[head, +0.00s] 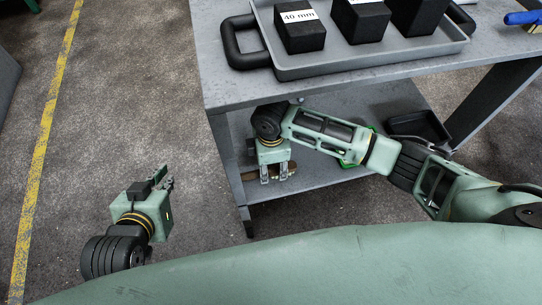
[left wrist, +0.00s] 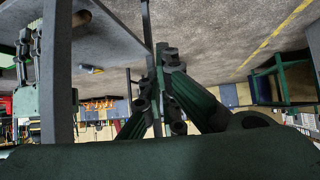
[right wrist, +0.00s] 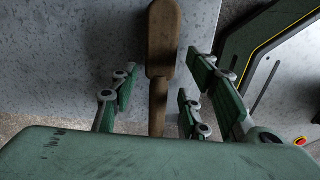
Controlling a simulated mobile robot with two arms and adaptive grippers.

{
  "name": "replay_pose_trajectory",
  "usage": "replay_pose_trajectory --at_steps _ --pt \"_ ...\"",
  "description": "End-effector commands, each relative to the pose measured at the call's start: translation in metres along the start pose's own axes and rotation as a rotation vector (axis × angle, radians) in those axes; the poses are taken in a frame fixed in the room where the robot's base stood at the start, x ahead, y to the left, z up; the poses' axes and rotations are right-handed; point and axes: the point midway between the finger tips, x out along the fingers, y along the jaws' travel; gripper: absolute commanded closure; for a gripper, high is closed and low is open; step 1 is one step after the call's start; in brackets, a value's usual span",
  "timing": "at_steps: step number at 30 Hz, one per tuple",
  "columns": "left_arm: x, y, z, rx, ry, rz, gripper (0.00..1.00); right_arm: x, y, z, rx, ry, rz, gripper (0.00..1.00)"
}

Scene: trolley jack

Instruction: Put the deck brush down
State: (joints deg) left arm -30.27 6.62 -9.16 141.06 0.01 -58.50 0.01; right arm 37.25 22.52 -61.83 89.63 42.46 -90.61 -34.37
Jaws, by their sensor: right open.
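The deck brush (right wrist: 163,40) is brown and wooden, with a wide part and a narrower handle that runs toward my right gripper. It seems to lie on the trolley's grey lower shelf (right wrist: 60,60). My right gripper (right wrist: 160,92) is open, with its fingers on either side of the handle and apart from it. In the head view my right gripper (head: 275,178) points down at the shelf, and the brush (head: 291,166) is mostly hidden behind it. My left gripper (head: 168,181) is empty at the left, away from the trolley, with its fingers together.
The trolley's top (head: 226,88) overhangs the lower shelf. It carries a grey tray (head: 370,57) with black blocks, one labelled 40 mm, and a blue-handled tool (head: 522,18). A black bin (head: 420,127) stands on the lower shelf. The floor at left is clear.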

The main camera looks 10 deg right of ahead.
Motion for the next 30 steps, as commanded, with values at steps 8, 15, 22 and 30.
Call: replay_pose_trajectory --at_steps 8,15,22,30 --pt "-0.022 -0.007 0.059 -0.005 -0.277 -0.015 1.0 -0.032 0.001 0.0 0.001 0.0 0.002 0.57" --pt "-0.036 -0.01 0.086 -0.009 -0.404 -0.022 1.0 -0.044 0.0 0.0 0.0 0.0 0.0 0.57" --pt "-0.039 -0.011 0.091 -0.01 -0.427 -0.023 1.0 -0.045 0.0 0.0 0.0 0.0 0.0 0.57" --pt "-0.038 -0.011 0.091 -0.01 -0.425 -0.023 1.0 -0.045 0.0 0.0 0.0 0.0 0.001 0.57"
